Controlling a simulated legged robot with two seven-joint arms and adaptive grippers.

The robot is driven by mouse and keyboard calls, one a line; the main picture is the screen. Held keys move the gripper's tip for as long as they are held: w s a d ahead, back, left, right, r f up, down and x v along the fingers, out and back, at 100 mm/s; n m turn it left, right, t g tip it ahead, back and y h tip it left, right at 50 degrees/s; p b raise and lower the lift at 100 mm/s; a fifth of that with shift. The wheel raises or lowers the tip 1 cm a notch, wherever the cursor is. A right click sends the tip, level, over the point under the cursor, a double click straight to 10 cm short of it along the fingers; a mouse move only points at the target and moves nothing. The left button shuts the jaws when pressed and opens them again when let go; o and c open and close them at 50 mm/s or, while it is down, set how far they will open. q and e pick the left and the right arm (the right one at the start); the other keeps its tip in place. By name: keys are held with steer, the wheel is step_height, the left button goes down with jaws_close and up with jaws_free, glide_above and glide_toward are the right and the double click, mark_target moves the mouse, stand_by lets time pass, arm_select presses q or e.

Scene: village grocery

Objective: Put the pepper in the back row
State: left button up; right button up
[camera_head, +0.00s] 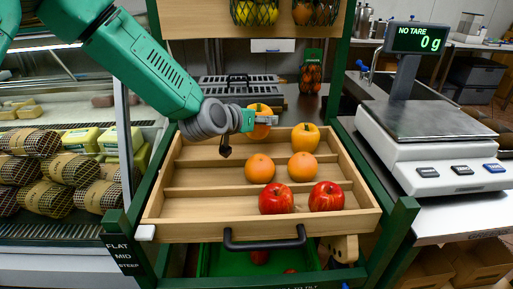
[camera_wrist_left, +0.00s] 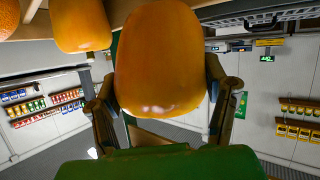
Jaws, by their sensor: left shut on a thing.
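My left gripper (camera_head: 268,120) is shut on an orange-yellow pepper (camera_head: 259,129) and holds it over the back row of the tilted wooden tray (camera_head: 200,226). In the left wrist view the held pepper (camera_wrist_left: 160,60) fills the space between the two fingers. A second pepper (camera_head: 305,138) sits in the back row, just right of the held one; it also shows in the left wrist view (camera_wrist_left: 82,24). Whether the held pepper touches the tray is hard to tell. My right gripper is not in view.
Two oranges (camera_head: 260,168) (camera_head: 302,166) lie in the middle row and two red apples (camera_head: 276,198) (camera_head: 326,196) in the front row. The left part of each row is free. A scale (camera_head: 430,135) stands right, a glass display case (camera_head: 60,235) left.

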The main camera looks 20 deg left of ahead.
mark_target(254, 137)
arm_select(q)
step_height(254, 137, down, 2)
steer(key=shift+w+d+f, duration=0.1)
steer(key=shift+d+f, duration=0.05)
steer(key=f, duration=0.1)
steer(key=a+f+b, duration=0.1)
steer(key=f, duration=0.2)
steer(key=shift+a+f, duration=0.1)
steer(key=shift+a, duration=0.2)
steer(key=shift+d, duration=0.15)
steer(key=o, duration=1.1)
steer(key=shift+d, duration=0.2)
steer(key=shift+o, duration=0.5)
steer(key=shift+d+r, duration=0.2)
steer(key=shift+d, duration=0.05)
steer(key=shift+s+a+r, duration=0.1)
steer(key=shift+s+a, duration=0.25)
steer(key=shift+s, duration=0.1)
steer(key=p+v, duration=0.1)
steer(key=v, duration=1)
steer(key=shift+p, duration=0.35)
steer(key=shift+s, duration=0.15)
